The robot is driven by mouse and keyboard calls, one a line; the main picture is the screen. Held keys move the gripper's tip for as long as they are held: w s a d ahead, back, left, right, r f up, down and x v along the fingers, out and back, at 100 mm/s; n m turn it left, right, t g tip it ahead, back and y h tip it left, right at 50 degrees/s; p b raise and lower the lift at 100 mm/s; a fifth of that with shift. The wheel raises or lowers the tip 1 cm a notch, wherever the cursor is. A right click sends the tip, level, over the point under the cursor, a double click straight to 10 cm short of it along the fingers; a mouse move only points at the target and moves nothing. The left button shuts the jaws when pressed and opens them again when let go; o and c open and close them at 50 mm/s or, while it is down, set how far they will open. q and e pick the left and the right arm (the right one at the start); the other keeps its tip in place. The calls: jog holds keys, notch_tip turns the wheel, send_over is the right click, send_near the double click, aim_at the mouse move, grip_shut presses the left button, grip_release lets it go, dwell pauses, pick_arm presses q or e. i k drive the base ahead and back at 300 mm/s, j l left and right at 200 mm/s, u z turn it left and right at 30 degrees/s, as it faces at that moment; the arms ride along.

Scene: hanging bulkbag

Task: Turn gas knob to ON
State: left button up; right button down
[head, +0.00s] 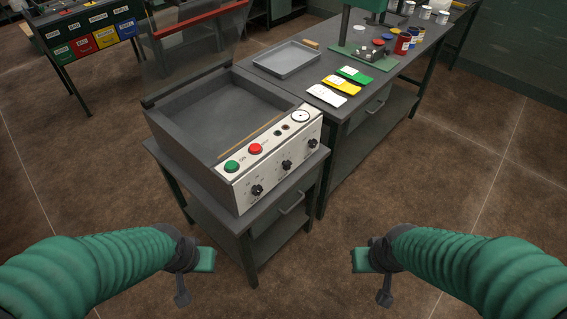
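A grey machine with a sloped white control panel (270,160) stands on a dark stand at the centre of the head view. Three black knobs sit along the panel's lower part: a left knob (257,190), a middle knob (286,165) and a right knob (312,143). Their labels are too small to read, so I cannot tell which is the gas knob or its setting. My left gripper (193,275) and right gripper (373,275) are low in front of the machine, apart from it. Neither visibly holds anything; their finger opening is unclear.
The panel also has a green button (232,166), a red button (256,148) and a round dial (300,116). A raised clear lid with a red handle (198,20) is behind. A workbench (340,108) with a tray (287,60) adjoins the right. The near floor is clear.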

aim_at(313, 143)
jog(key=i+l+u, duration=0.2)
jog(key=i+l, duration=0.2)
jog(key=l, duration=0.25)
jog(key=i+l+u, duration=0.1)
jog(key=l, duration=0.25)
jog(key=i+l+u, duration=0.1)
jog(key=i+l, duration=0.15)
jog(key=l, duration=0.15)
